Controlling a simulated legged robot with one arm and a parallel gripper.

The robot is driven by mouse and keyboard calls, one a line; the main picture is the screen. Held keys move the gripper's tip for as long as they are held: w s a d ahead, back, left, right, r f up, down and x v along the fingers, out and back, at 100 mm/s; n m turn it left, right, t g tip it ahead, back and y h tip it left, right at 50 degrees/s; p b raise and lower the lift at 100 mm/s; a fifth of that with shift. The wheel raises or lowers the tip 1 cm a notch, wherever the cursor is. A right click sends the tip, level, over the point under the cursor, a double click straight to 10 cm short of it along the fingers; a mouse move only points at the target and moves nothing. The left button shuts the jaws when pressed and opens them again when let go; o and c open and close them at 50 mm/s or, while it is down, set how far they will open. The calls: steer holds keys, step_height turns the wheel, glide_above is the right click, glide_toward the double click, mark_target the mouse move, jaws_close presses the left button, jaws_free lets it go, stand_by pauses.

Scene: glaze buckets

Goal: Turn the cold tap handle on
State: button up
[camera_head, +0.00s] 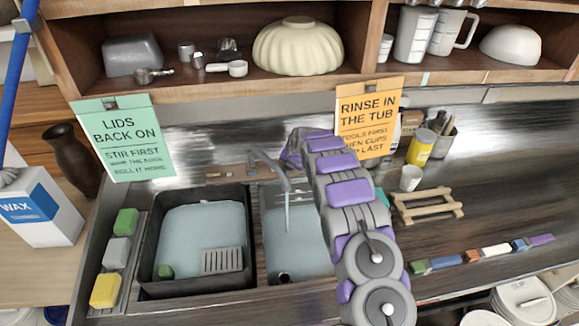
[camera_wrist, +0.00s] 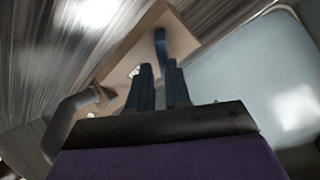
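In the wrist view, a blue lever, which looks like the cold tap handle (camera_wrist: 161,46), rises from a tan board. My gripper (camera_wrist: 159,68) points at it with two dark ribbed fingers a narrow gap apart. The lever's near end lies at the fingertips; I cannot tell whether they touch it. In the head view, my arm hides the gripper and the handle. The grey tap spout (camera_head: 270,168) hangs over the right basin (camera_head: 302,254). A thin pale line drops below it; I cannot tell whether it is water.
The left basin (camera_head: 200,232) holds liquid, a grate and a green block. Sponges (camera_head: 105,290) line its left edge. A wooden rack (camera_head: 428,204), white cup (camera_head: 411,178) and yellow jar (camera_head: 421,148) stand right of my arm. A loaded shelf (camera_head: 230,83) runs above.

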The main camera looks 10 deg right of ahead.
steer(key=shift+d+f, duration=0.5)
steer(key=shift+d, duration=0.4)
steer(key=shift+x, duration=0.85)
steer(key=shift+w+f, duration=0.15)
steer(key=shift+w, duration=0.35)
steer(key=shift+a+r, duration=0.3)
steer(key=shift+r, duration=0.15)
steer(key=c, duration=0.3)
steer(key=shift+a, duration=0.25)
steer(key=shift+c, duration=1.4)
jaws_close()
